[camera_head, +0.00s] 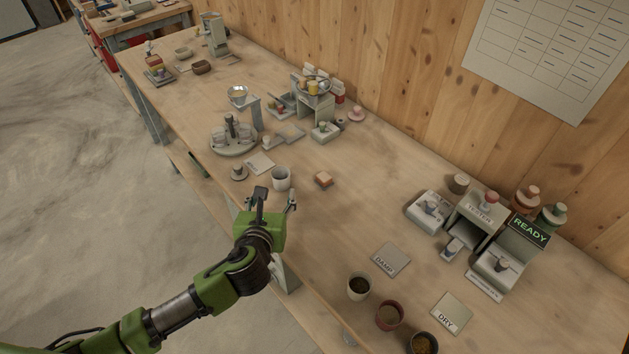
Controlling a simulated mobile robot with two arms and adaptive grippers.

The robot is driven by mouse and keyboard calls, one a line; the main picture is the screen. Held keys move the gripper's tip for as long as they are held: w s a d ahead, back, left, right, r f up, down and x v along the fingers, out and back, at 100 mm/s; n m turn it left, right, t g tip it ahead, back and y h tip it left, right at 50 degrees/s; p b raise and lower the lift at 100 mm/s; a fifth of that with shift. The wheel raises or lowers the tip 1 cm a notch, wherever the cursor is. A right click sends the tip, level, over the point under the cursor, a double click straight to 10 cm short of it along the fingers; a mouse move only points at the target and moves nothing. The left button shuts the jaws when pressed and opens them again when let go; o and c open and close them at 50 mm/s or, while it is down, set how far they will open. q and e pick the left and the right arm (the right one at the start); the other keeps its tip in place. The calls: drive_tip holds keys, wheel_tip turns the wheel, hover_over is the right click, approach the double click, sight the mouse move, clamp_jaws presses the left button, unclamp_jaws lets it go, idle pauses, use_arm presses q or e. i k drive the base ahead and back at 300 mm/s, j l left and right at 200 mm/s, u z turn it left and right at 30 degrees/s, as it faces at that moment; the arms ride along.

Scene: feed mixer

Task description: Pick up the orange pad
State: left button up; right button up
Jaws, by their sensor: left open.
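The orange pad (323,179) is a small block with an orange-brown top. It lies flat on the wooden table, right of a white cup (281,178). My left gripper (274,196) is open and empty over the table's front edge. Its fingers point toward the back of the table, just in front of the white cup and to the left of the pad, apart from the pad. My right gripper is not in view.
Cups of dark material (359,287) stand near the front edge beside a DAMP plate (389,260) and a DRY plate (451,313). A tester (481,213) stands at the right. The table right of the pad is clear.

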sight(324, 180)
drive_tip(key=i+j+z, duration=0.15)
drive_tip(key=z, duration=0.25)
drive_tip(key=j+z, duration=0.4)
drive_tip(key=i+j+z, duration=0.1)
drive_tip(key=j+z, duration=0.15)
drive_tip(key=z, duration=0.2)
